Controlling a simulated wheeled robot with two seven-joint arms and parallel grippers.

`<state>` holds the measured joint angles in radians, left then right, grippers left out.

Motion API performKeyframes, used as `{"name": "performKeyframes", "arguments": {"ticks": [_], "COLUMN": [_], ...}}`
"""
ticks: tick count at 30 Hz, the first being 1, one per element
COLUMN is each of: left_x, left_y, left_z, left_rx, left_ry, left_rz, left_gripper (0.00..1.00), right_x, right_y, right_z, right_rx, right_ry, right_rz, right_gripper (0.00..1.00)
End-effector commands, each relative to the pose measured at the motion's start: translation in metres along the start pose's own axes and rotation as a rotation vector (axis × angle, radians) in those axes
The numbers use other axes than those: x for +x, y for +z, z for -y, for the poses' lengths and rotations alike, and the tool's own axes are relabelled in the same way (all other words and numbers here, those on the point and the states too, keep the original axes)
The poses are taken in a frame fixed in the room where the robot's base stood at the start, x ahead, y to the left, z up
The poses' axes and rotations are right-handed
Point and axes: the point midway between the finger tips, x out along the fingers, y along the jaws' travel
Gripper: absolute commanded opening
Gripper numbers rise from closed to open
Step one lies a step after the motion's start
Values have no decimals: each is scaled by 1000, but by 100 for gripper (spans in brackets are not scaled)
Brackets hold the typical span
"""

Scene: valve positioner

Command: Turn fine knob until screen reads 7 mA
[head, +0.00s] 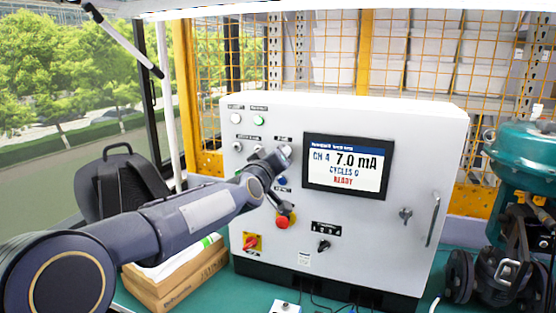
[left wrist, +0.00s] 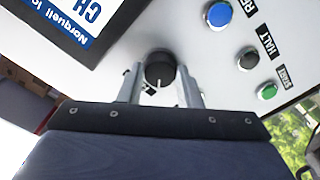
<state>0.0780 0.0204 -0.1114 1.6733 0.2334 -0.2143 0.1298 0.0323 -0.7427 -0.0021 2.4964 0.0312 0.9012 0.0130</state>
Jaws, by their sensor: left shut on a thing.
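The screen (head: 345,167) on the white cabinet reads "CH 4", "7.0 mA", "CYCLES 0" and "READY". The fine knob (left wrist: 160,68) is a dark round knob with a white pointer line, upside down in the left wrist view. My left gripper (left wrist: 161,88) has one finger on each side of the knob and is shut on it. In the head view my left gripper (head: 284,153) is at the panel just left of the screen, and it hides the knob there. My right gripper is in neither view.
Near the gripper are a blue button (left wrist: 218,14), a black button (left wrist: 248,60) and a green button (left wrist: 267,91). A red emergency button (head: 282,222) and a black selector (head: 324,245) sit lower on the cabinet. A teal valve actuator (head: 525,155) stands at right.

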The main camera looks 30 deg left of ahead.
Motion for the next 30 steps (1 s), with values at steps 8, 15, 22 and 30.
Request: {"name": "performKeyframes", "arguments": {"ticks": [8,15,22,30], "left_x": [0,0,-1,-37], "left_y": [-1,0,0,-2], "left_z": [0,0,0,-1], "left_rx": [0,1,1,0], "left_ry": [0,0,0,1], "left_rz": [-1,-1,-1,-3], "left_gripper": [9,53,53,53], "right_x": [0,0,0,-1], "right_y": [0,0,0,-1], "right_z": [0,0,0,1], "right_rx": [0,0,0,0], "right_ry": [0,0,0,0], "right_rz": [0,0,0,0], "right_gripper": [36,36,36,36]}}
